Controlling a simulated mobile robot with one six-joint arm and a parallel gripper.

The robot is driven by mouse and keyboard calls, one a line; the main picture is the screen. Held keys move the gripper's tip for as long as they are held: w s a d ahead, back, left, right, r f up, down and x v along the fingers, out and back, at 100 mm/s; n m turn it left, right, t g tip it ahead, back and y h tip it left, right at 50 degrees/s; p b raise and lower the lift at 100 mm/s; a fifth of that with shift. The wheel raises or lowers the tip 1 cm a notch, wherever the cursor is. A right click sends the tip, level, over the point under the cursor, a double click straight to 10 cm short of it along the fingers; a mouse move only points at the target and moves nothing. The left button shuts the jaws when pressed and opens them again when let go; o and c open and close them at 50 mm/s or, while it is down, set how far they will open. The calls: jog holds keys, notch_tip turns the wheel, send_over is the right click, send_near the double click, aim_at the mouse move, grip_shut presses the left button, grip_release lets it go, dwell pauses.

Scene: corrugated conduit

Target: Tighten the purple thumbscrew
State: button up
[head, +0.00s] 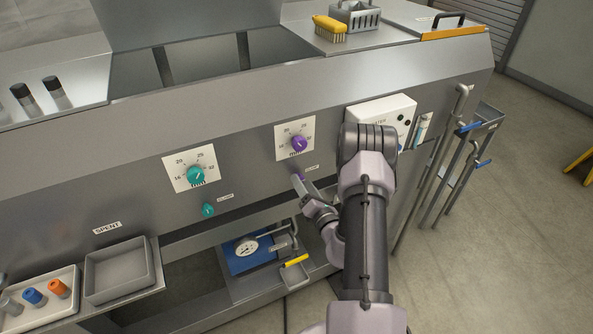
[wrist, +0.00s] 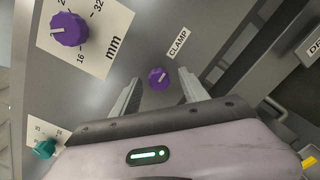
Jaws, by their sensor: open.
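The purple thumbscrew (wrist: 158,76) sticks out of the grey panel beside a CLAMP label (wrist: 178,42). In the wrist view it lies between the tips of my gripper (wrist: 160,83), whose two fingers are apart, one on each side. I see no contact, and the remaining distance is unclear. In the head view only a bit of the thumbscrew (head: 301,177) shows at the fingertips of my gripper (head: 298,184). A larger purple knob (wrist: 69,29) on a white mm dial plate sits above it.
To the left are a teal knob (head: 196,174) on a dial and a teal thumbscrew (head: 208,210). A white box (head: 381,114) is mounted to the right. Below is a shelf with a blue gauge plate (head: 247,254) and a yellow-handled tool (head: 296,261).

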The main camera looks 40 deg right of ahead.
jog(key=shift+w, duration=0.4)
jog(key=shift+r, duration=0.1)
jog(key=shift+s, duration=0.1)
jog(key=shift+c, duration=0.6)
grip_shut()
